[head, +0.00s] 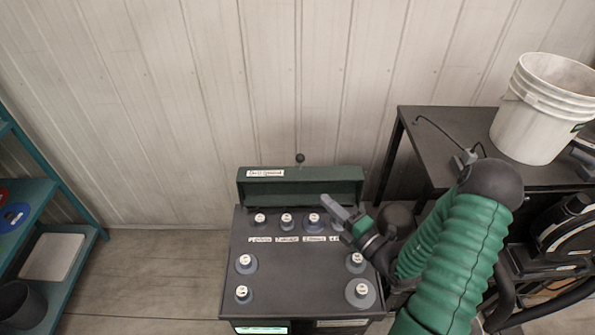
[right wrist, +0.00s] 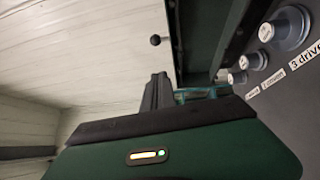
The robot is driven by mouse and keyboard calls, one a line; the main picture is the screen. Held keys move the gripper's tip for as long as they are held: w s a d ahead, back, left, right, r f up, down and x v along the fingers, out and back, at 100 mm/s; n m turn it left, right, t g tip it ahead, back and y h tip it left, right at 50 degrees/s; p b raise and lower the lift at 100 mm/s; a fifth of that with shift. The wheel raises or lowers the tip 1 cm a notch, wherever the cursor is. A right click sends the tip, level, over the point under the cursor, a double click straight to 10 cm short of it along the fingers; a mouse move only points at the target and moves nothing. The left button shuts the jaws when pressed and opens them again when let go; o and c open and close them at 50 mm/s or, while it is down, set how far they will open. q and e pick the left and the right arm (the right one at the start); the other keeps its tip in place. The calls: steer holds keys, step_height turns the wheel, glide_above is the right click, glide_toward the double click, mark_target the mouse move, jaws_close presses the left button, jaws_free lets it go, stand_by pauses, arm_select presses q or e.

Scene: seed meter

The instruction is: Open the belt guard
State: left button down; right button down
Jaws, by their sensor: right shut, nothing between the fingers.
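The belt guard is the long dark green cover (head: 330,190) along the back edge of the grey seed meter box, with a white label on its face. A black ball knob (head: 300,158) on a thin stem stands up behind it. In the right wrist view the knob (right wrist: 155,40) is beyond the fingers, and the green cover (right wrist: 232,50) runs along the right. My right gripper (head: 335,209) is shut and empty, over the right part of the box top, in front of the cover and apart from the knob. In the right wrist view its fingers (right wrist: 158,90) are together. My left gripper is out of view.
The box top (head: 300,280) carries several grey round knobs with labels. A dark table (head: 440,130) with a white bucket (head: 535,110) stands at the right. A teal shelf (head: 70,270) stands at the left. A pale panelled wall is behind; the floor left of the box is clear.

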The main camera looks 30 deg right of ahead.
steer(key=p, duration=0.2)
glide_toward(303, 157)
steer(key=w+a, duration=0.4)
steer(key=a, duration=0.1)
steer(key=shift+w+d+f+p, duration=0.2)
steer(key=shift+w+d+p, duration=0.1)
steer(key=shift+w+d, duration=0.25)
steer(key=shift+w+d+f+p, duration=0.3)
steer(key=shift+w+d, duration=0.1)
steer(key=shift+w, duration=0.1)
steer(key=shift+w+d, duration=0.15)
steer(key=shift+d, duration=0.15)
steer(key=w+p, duration=0.1)
steer(key=d+r+g+p, duration=0.1)
steer(key=p, duration=0.1)
steer(key=w+m+p, duration=0.1)
steer(key=shift+w+d+r+g, duration=0.25)
steer(key=shift+w+g, duration=0.05)
steer(key=shift+w, duration=0.05)
steer(key=w+d, duration=0.1)
steer(key=w+f, duration=0.1)
steer(key=shift+w+d+f+g, duration=0.15)
steer(key=shift+w+d+g, duration=0.15)
steer(key=shift+w+d, duration=0.05)
